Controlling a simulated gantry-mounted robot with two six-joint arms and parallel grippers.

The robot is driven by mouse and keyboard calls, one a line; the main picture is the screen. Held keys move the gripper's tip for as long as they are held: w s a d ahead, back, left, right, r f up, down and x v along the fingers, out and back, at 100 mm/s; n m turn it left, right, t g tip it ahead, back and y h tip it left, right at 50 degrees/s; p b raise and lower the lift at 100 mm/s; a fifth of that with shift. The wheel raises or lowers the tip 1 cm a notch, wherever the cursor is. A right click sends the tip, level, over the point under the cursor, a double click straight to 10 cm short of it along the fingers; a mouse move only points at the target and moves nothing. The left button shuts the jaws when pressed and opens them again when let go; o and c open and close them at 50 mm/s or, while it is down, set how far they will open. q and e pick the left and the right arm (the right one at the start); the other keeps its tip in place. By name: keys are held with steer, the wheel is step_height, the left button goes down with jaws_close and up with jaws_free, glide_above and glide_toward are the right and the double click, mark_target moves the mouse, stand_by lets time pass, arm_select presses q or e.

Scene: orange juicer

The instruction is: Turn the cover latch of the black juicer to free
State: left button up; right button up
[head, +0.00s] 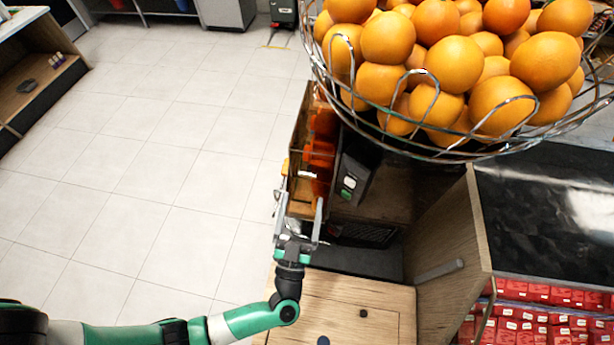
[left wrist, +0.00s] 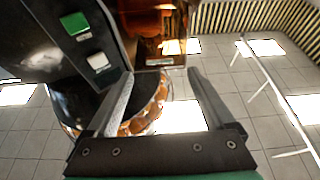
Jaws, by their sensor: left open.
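The black juicer (head: 357,185) stands on a wooden cabinet, with orange squeezing parts (head: 320,150) behind a see-through cover (head: 298,188) on its left side. The cover looks closed. I cannot clearly make out the latch; a small pale piece shows at the cover's left edge. My left gripper (head: 300,208) is open and empty, its fingers pointing up the picture at the cover's near end. In the left wrist view the open fingers (left wrist: 160,76) have the juicer's button panel (left wrist: 90,45) to their left and the orange parts (left wrist: 150,22) beyond. My right gripper is not in view.
A wire basket (head: 470,152) full of oranges (head: 455,65) overhangs the juicer. The cabinet's wooden door (head: 452,240) stands at the right, beside a dark counter (head: 550,200) with red packages below. Open tiled floor (head: 150,150) lies to the left.

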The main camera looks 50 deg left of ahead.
mark_target(308, 171)
arm_select(q)
steer(key=x, duration=0.6)
steer(key=shift+w+r+p, duration=0.15)
steer(key=shift+p, duration=0.15)
steer(key=shift+c, duration=0.3)
steer(key=c, duration=1.3)
